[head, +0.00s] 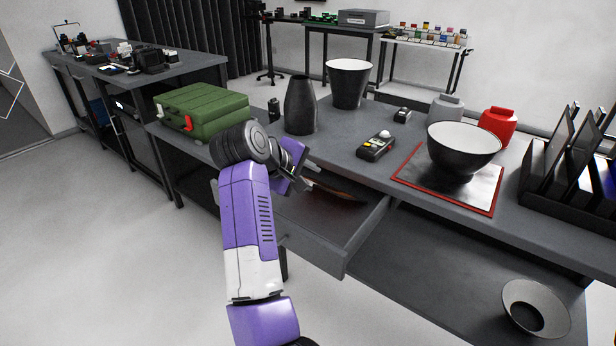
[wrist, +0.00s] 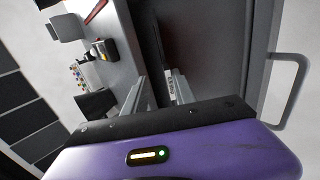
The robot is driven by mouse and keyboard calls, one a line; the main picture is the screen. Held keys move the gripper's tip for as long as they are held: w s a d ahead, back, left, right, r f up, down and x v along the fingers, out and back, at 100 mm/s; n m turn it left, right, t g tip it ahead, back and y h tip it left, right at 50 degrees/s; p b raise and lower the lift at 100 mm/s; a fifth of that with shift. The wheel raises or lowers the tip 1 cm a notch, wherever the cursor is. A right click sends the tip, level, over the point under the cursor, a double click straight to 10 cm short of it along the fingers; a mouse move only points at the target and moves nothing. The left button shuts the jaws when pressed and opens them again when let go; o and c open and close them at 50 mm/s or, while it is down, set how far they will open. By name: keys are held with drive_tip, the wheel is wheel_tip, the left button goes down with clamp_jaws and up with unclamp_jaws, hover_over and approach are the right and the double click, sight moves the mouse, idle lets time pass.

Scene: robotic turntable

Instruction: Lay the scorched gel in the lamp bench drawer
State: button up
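The scorched gel appears to be the thin brown, dark-edged sheet (head: 342,191) at the open drawer, just right of my gripper in the head view. I cannot tell whether it rests on the drawer floor or hangs slightly above it. The lamp bench drawer (head: 345,245) is pulled out under the bench top; its handle shows in the wrist view (wrist: 296,88). My gripper (head: 308,184) is over the drawer, partly hidden by my arm. In the wrist view its fingers (wrist: 156,90) stand apart, with no clear gel between them.
The bench top (head: 345,172) carries a green case (head: 205,108), a dark vase (head: 300,105), a light meter (head: 376,146), and a bowl (head: 464,145) on a red-edged mat (head: 420,180). A dark rack (head: 565,195) stands at right. A dish (head: 537,308) sits on the lower shelf.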

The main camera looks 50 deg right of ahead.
drive_tip(key=v, duration=0.7)
drive_tip(key=shift+a+r, duration=0.25)
drive_tip(key=shift+a, duration=0.05)
idle(0.3)
idle(0.4)
